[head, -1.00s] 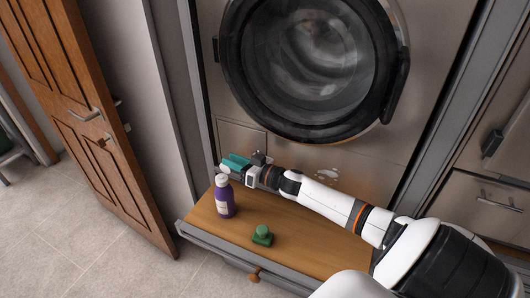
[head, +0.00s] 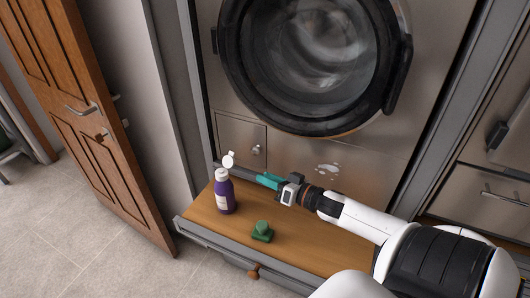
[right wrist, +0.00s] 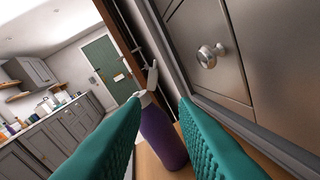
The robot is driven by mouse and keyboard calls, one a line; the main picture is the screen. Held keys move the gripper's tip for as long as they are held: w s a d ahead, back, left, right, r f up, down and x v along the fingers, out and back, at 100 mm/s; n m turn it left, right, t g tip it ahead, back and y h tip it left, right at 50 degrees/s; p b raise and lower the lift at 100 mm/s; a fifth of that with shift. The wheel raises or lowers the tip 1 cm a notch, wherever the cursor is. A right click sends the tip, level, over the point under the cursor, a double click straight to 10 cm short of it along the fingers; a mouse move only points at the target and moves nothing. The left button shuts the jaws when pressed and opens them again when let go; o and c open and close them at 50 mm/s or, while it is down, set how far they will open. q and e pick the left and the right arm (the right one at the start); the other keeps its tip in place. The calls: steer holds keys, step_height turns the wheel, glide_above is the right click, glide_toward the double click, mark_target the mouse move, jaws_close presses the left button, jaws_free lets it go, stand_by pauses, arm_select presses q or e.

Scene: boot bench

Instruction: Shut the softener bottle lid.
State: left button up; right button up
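The purple softener bottle (head: 225,194) stands upright near the left end of the wooden bench top. Its white lid (head: 228,160) stands raised above the neck, so the lid is open. My right gripper (head: 266,181), with teal fingers, is just to the right of the bottle, apart from it and empty. In the right wrist view, the bottle (right wrist: 163,142) shows beyond the gap between the open fingers (right wrist: 162,103), with the raised lid (right wrist: 152,76) above them. My left gripper is not in view.
A green object (head: 262,232) sits on the bench (head: 300,250) in front of my right arm. The washer door (head: 310,60) and a knobbed panel (head: 241,143) are behind. The bench top right of the green object is mostly clear.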

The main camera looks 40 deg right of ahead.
steer(key=s+a+f+g+h, duration=0.1)
steer(key=a+f, duration=0.1)
steer(key=s+a+f+g+h, duration=0.1)
steer(key=s+a+f, duration=0.1)
steer(key=s+a+f+g+h, duration=0.1)
steer(key=a+f+h, duration=0.1)
steer(key=shift+s+a+f+g, duration=0.25)
steer(key=shift+a+f+g, duration=0.05)
steer(key=s+a+f+n+g, duration=0.1)
steer(key=s+a+f+g, duration=0.1)
steer(key=s+f, duration=0.1)
steer(key=s+a+f+g, duration=0.2)
steer(key=s+a+f, duration=0.1)
steer(key=s+a+f+n+g, duration=0.1)
steer(key=s+a+f+g, duration=0.1)
steer(key=s+a+f, duration=0.1)
steer(key=shift+s+a+n+g+h, duration=0.25)
steer(key=shift+s+n+g+h, duration=0.05)
steer(key=shift+s+g, duration=0.15)
steer(key=shift+s+f, duration=0.15)
steer(key=shift+f, duration=0.5)
steer(key=shift+a, duration=0.1)
